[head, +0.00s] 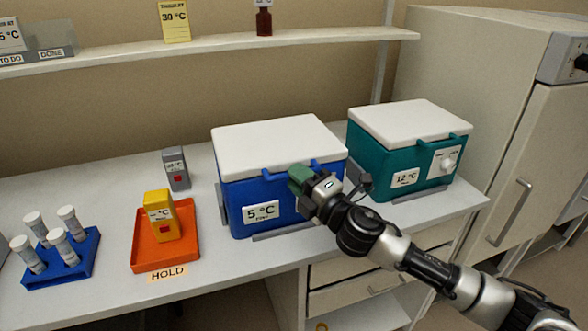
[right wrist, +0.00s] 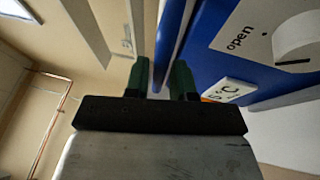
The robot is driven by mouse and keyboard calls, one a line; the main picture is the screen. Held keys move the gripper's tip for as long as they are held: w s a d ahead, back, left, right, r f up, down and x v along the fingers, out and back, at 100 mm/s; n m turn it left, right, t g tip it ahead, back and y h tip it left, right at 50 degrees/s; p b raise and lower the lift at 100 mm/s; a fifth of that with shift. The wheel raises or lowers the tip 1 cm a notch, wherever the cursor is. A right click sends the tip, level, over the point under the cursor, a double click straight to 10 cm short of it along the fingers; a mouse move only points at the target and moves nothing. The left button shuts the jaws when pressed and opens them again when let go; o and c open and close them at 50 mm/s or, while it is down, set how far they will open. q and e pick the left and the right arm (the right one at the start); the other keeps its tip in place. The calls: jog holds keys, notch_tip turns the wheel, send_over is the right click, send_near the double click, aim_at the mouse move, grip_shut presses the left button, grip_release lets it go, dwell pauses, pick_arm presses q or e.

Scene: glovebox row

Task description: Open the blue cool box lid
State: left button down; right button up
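The blue cool box (head: 240,200) stands on the bench with its white lid (head: 275,140) lying flat and closed on top. A "5 °C" label is on its front. A blue handle (head: 328,164) runs along the lid's front edge. My right gripper (head: 302,178) is at that handle, and its green fingers hide part of it. In the right wrist view the fingers (right wrist: 161,78) stand a small gap apart with a blue strip between them, apparently the handle. That view also shows a white knob (right wrist: 297,42) beside the word "open" on the box front. My left gripper is not in view.
A teal cool box (head: 400,150) marked 12 °C stands to the right. An orange tray (head: 142,250) with a yellow device, a grey device (head: 176,170) and a blue tube rack (head: 85,262) are to the left. A shelf (head: 230,42) runs above the bench.

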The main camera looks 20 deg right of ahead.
jog(key=shift+w+a+r, duration=0.1)
jog(key=shift+w+a, duration=0.2)
jog(key=shift+w, duration=0.35)
grip_shut()
jog(key=shift+r, duration=0.1)
